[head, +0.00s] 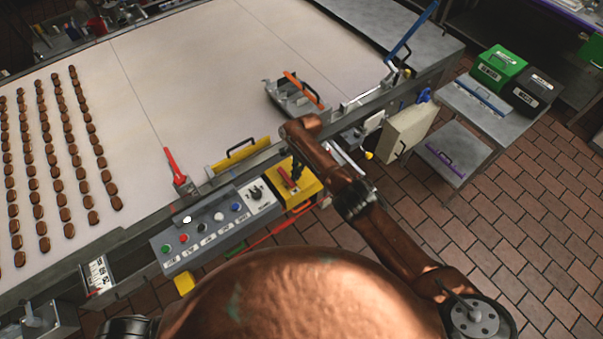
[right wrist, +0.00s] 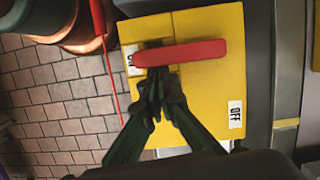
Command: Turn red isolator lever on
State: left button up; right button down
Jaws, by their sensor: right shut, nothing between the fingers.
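The yellow isolator box (head: 309,188) sits at the right end of the control panel in the head view, with its red lever (head: 287,178) on top. In the right wrist view the red lever (right wrist: 185,53) lies across the yellow box (right wrist: 200,85). Its left end is beside the ON label (right wrist: 132,61); the OFF label (right wrist: 235,114) is at the lower right, clear of the lever. My right gripper (right wrist: 154,78) is shut and empty, its tips just below the lever's left part; I cannot tell whether they touch. My left gripper is not in view.
The grey button panel (head: 210,230) adjoins the isolator box. A conveyor belt (head: 200,90) with rows of brown pieces lies behind. A smaller red handle (head: 173,165) stands at the belt edge. Tiled floor (head: 500,230) is open to the right, before a side table (head: 480,110).

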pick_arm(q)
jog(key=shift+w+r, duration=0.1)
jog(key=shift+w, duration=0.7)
pick_arm(e)
jog(key=shift+s, duration=0.1)
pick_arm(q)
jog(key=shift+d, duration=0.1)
pick_arm(e)
jog(key=shift+d, duration=0.35)
jog(key=w+d, duration=0.1)
jog(key=w+d+r, duration=0.1)
jog(key=shift+w+d, duration=0.35)
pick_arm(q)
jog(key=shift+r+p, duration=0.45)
pick_arm(e)
jog(key=v, duration=0.9)
jog(key=shift+s, duration=0.15)
jog(key=shift+d+f, duration=0.1)
jog(key=shift+d, duration=0.05)
